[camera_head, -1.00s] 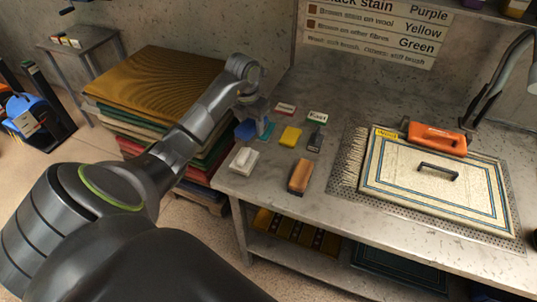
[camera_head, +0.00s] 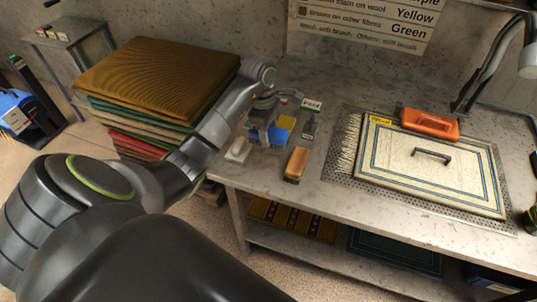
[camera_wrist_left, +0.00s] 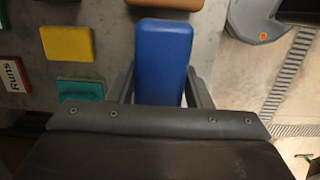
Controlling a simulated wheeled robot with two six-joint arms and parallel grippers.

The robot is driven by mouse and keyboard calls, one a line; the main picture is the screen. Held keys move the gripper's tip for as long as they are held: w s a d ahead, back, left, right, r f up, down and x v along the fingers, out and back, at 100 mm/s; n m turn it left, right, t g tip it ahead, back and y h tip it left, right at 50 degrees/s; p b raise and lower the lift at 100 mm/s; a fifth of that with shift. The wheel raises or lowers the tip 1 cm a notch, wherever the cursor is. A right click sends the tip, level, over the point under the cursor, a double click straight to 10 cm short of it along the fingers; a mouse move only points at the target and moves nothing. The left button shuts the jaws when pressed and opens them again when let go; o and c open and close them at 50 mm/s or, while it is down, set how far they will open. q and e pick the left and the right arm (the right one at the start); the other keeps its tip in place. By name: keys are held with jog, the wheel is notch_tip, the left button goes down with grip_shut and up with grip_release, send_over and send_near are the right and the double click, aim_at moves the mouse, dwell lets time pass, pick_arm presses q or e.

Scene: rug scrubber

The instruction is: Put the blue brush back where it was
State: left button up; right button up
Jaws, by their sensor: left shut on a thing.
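My left gripper (camera_head: 268,133) is shut on the blue brush (camera_head: 278,136) over the left end of the metal bench. In the left wrist view the blue brush (camera_wrist_left: 160,62) lies between the two fingers and points away from the wrist. Whether it touches the bench top I cannot tell. In the head view it is beside the yellow block (camera_head: 287,122), which is partly hidden, and between the white brush (camera_head: 238,149) and the dark brush (camera_head: 311,128). My right gripper is not in view.
An orange-brown brush (camera_head: 296,164) lies near the bench's front edge. A teal block (camera_wrist_left: 80,90) and a red label block (camera_wrist_left: 10,75) show in the left wrist view. A patterned rug (camera_head: 400,185) with an orange tool (camera_head: 431,122) fills the right side. Stacked rugs (camera_head: 150,75) stand left.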

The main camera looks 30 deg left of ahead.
pick_arm(q)
notch_tip(320, 180, down, 5)
jog(key=b, duration=0.4)
notch_tip(320, 180, down, 4)
jog(key=shift+f+b, duration=0.3)
jog(key=shift+b, duration=0.05)
jog(key=o, duration=0.9)
jog(key=shift+r, duration=0.1)
jog(key=shift+r, duration=0.1)
